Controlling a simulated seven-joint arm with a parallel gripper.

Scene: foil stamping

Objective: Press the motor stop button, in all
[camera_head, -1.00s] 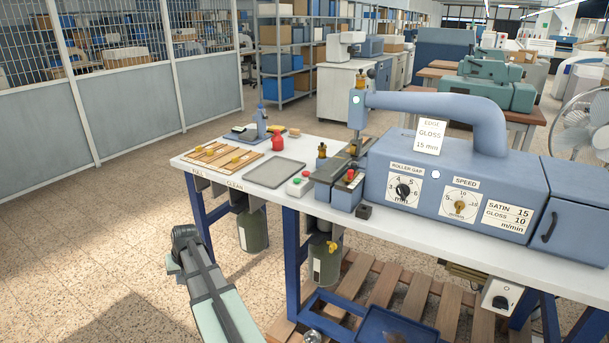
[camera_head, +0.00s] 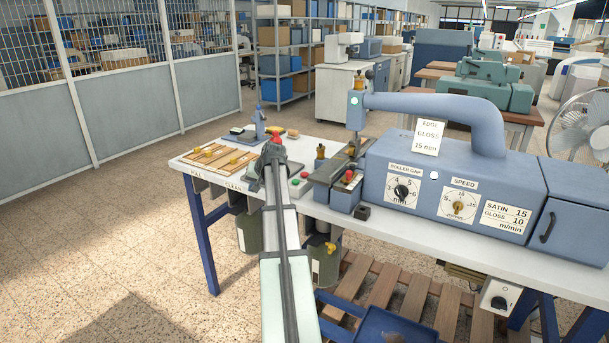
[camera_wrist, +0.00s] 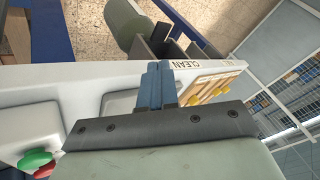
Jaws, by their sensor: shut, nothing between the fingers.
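A small pale button box (camera_head: 302,188) stands on the white bench, left of the blue machine. It carries a red button and a green button, small in the head view. In the wrist view the green button (camera_wrist: 35,158) and the red button (camera_wrist: 43,170) show at the lower left. My gripper (camera_head: 275,153) is over the bench, left of the button box, in front of the red bottle and the grey tray. In the wrist view my gripper (camera_wrist: 156,68) shows its blue fingers shut together and empty, apart from the buttons.
The blue machine (camera_head: 455,180) fills the bench's right half, with another red knob (camera_head: 348,175) on its left end. A wooden rack (camera_head: 217,158) lies at the left. The red bottle (camera_head: 277,137) stands behind my gripper. Bins hang under the front edge.

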